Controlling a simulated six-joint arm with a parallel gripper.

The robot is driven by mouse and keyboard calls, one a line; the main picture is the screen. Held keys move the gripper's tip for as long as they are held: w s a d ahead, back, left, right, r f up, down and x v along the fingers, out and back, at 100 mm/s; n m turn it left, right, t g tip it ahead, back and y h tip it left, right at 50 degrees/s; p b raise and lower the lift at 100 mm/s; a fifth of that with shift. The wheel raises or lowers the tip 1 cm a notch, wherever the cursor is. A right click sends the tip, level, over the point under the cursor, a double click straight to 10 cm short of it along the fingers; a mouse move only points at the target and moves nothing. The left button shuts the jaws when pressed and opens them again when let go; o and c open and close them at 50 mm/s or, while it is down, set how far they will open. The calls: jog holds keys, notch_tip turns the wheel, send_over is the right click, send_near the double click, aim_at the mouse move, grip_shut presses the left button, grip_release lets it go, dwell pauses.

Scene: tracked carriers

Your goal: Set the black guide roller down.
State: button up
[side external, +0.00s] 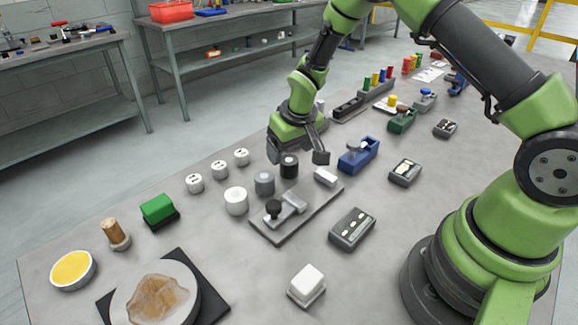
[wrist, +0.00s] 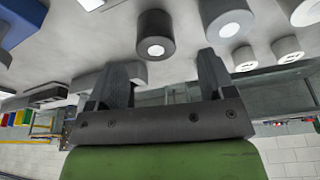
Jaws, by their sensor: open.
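The black guide roller (side external: 289,167) stands upright on the grey table, with a pale centre on its top face. It also shows in the wrist view (wrist: 155,38), a little beyond the fingertips and between their lines. My gripper (side external: 297,155) is open, with its two fingers spread wide and nothing held between them. In the side view one finger is left of the roller and the other right of it. The wrist view shows the open gap (wrist: 163,65) clearly. I cannot tell the exact height of the fingertips above the table.
A grey roller (side external: 264,184) and a white roller (side external: 236,201) stand in a row beside the black one. Small white cylinders (side external: 219,169) are behind them. A grey plate with a clamp (side external: 310,215) lies in front. A blue device (side external: 359,155) stands to the right.

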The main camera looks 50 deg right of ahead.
aim_at(289, 160)
jog(key=x, duration=0.5)
jog(key=shift+s+d+f, duration=0.15)
jog(key=shift+s+f, duration=0.05)
jog(key=shift+f, duration=0.05)
jog(key=shift+r, duration=0.1)
jog(key=c, duration=1.2)
